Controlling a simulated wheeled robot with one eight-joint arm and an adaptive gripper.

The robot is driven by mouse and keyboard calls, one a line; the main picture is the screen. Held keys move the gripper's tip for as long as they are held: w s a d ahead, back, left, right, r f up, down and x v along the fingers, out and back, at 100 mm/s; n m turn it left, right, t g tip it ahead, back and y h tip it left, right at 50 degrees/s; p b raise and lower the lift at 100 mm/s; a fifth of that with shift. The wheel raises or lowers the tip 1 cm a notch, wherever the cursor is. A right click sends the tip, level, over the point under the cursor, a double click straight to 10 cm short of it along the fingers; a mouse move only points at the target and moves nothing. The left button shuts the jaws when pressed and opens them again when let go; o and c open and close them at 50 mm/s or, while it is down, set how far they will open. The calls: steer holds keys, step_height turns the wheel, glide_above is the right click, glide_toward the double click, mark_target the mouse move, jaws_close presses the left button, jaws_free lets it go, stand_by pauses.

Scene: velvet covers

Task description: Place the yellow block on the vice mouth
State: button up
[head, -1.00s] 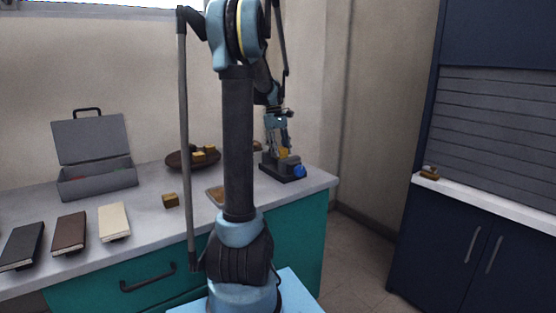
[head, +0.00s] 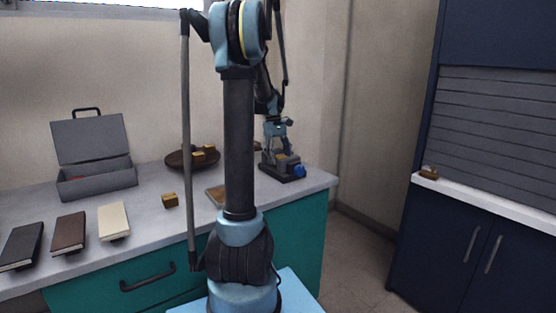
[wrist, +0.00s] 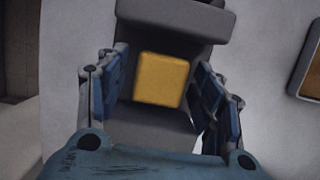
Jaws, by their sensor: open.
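The yellow block (wrist: 161,80) sits on the dark grey vice (wrist: 172,18) in the wrist view, just below the vice's wide jaw. My gripper (wrist: 162,62) is open, with one finger on each side of the block and a gap on both sides. In the head view my gripper (head: 277,142) is just above the vice. The block's contact with the vice mouth is hidden.
A brown bowl (head: 181,163) with yellowish blocks, another block (head: 170,200), a tray (head: 214,194), a grey open toolbox (head: 97,181) and several books lie left of the vice. The counter's right edge is close to the vice.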

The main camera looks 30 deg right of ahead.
steer(key=shift+r, duration=0.1)
steer(key=v, duration=1.2)
